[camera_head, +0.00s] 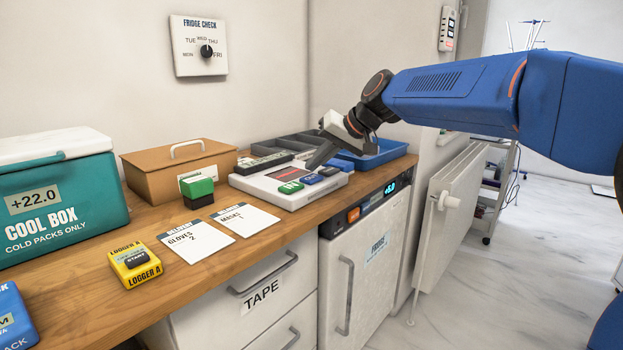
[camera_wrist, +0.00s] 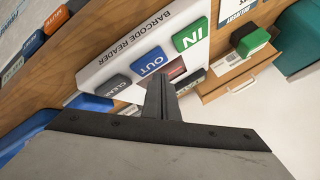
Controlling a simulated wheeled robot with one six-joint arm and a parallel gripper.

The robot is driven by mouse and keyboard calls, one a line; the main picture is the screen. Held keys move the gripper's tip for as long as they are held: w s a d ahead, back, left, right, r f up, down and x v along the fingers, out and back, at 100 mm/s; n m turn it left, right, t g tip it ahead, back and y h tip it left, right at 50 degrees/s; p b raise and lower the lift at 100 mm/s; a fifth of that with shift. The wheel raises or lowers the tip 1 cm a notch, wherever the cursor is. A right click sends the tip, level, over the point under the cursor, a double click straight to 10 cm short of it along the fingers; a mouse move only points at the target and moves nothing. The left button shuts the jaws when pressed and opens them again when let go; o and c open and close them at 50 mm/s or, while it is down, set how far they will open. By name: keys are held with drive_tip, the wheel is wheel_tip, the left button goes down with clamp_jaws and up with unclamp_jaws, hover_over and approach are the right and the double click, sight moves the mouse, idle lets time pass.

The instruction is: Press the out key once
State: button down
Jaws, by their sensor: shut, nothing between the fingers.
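The barcode reader (camera_head: 262,184) is a pale box on the wooden counter. In the wrist view, its lettered face (camera_wrist: 112,50) carries a green IN key (camera_wrist: 190,38), a blue OUT key (camera_wrist: 150,60) and a grey CLEAR key (camera_wrist: 117,84). The blue OUT key also shows in the head view (camera_head: 313,179), between the green and grey keys. My gripper (camera_head: 314,165) is shut and empty, above the reader just behind the keys. In the wrist view, its fingertips (camera_wrist: 160,80) appear beside the OUT key's lower edge. I cannot tell whether they touch it.
A brown box (camera_head: 178,170) with a handle, a green stamp (camera_head: 198,190) and a teal cool box (camera_head: 60,200) stand left of the reader. A blue tray (camera_head: 385,152) lies to its right. The fridge (camera_head: 362,270) is below the counter.

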sight(316, 179)
drive_tip(key=shift+f, duration=0.2)
drive_tip(key=shift+f, duration=0.25)
drive_tip(key=shift+f, duration=0.5)
idle(1.2)
drive_tip(key=shift+r, duration=0.95)
drive_tip(key=shift+r, duration=0.1)
drive_tip(key=shift+r, duration=2.4)
